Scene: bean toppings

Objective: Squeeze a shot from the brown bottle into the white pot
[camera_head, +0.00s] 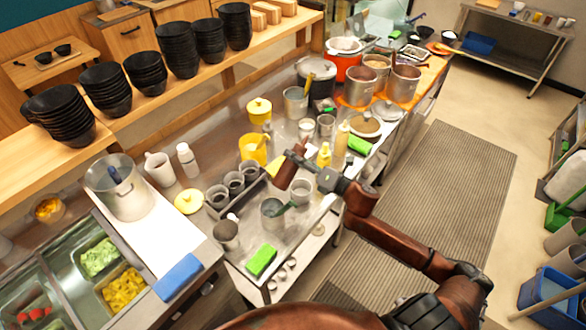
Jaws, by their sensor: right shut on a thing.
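My right arm reaches in from the lower right over the steel counter, and its dark right gripper (298,156) is shut on the brown bottle (285,174). The bottle is tilted and held above the counter. Part of it is hidden by the gripper. A small whitish pot (301,188) stands just right of and below the bottle in the picture. Another small whitish container (306,127) stands farther back. I cannot tell for sure which is the white pot. No stream from the bottle can be made out. My left gripper is not in view.
Yellow bottles (324,154), a yellow pitcher (252,148) and a rack of grey cups (234,184) crowd the counter around the gripper. A metal cup (272,212) and a green sponge (261,260) are nearer the front. Stacked black bowls (145,74) line the shelf.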

